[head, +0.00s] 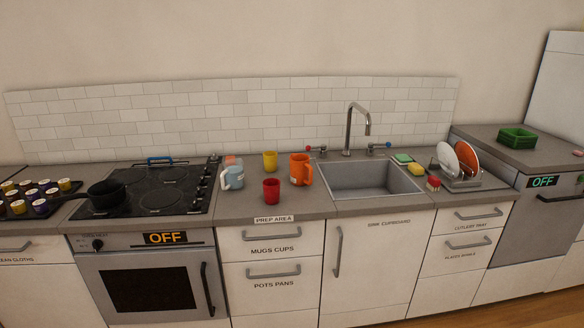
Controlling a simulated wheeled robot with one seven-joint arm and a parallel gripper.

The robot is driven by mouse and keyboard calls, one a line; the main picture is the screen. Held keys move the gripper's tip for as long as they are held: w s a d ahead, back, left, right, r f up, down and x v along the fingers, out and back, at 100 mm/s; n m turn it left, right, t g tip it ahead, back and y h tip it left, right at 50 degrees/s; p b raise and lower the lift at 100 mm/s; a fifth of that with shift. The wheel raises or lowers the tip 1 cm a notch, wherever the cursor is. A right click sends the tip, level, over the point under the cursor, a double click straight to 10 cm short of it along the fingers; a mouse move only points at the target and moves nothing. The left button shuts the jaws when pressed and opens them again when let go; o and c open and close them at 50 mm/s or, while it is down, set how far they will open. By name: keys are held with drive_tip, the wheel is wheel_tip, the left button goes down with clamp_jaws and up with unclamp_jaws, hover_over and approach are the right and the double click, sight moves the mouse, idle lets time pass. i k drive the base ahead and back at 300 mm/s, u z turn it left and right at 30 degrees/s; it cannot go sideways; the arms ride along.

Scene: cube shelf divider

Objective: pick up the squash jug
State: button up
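An orange jug (300,169) with a handle on its right stands upright on the counter, just left of the sink; it may be the squash jug, but no label can be read on it. A light blue jug (235,178) with a white handle on its left stands further left, with an orange-topped object (232,161) close behind it. My gripper is not in view.
A red cup (271,189) stands in front and a yellow cup (270,161) behind, between the jugs. The tap (348,130) and sink (370,180) are to the right. A black pan (106,194) sits on the hob (165,188). A dish rack (470,184) holds plates.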

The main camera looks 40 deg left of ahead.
sight(299, 166)
drive_tip(key=u, duration=0.5)
drive_tip(key=i, duration=0.8)
drive_tip(key=u, duration=1.75)
drive_tip(key=i, duration=1.15)
drive_tip(key=u, duration=0.85)
drive_tip(key=i, duration=0.55)
drive_tip(key=z, duration=0.05)
